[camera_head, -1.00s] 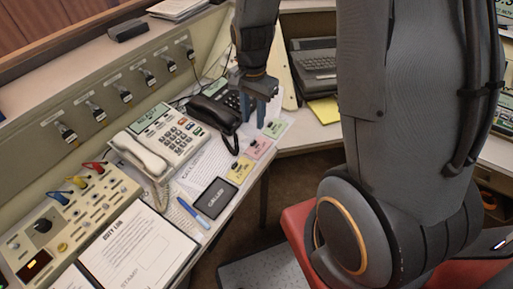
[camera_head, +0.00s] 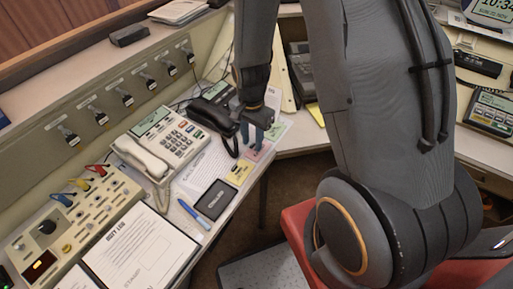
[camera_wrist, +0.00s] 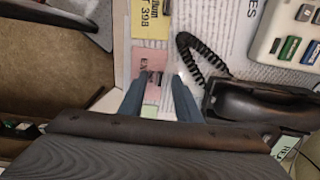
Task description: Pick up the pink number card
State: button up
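The pink number card (camera_head: 258,153) lies on the console ledge near its front edge, between a yellow card (camera_head: 240,172) and a green card (camera_head: 276,130). In the wrist view the pink card (camera_wrist: 147,60) lies just beyond my fingertips, partly covered by the left finger. My gripper (camera_head: 249,140) points down over the cards with its blue fingers apart. In the wrist view my gripper (camera_wrist: 160,76) shows a gap between the fingers with nothing held. I cannot tell whether the fingertips touch the card.
A black telephone handset (camera_wrist: 245,103) with a coiled cord lies close to the right of the fingers in the wrist view.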

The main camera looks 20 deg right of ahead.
grip_shut()
jog(key=shift+r, duration=0.15)
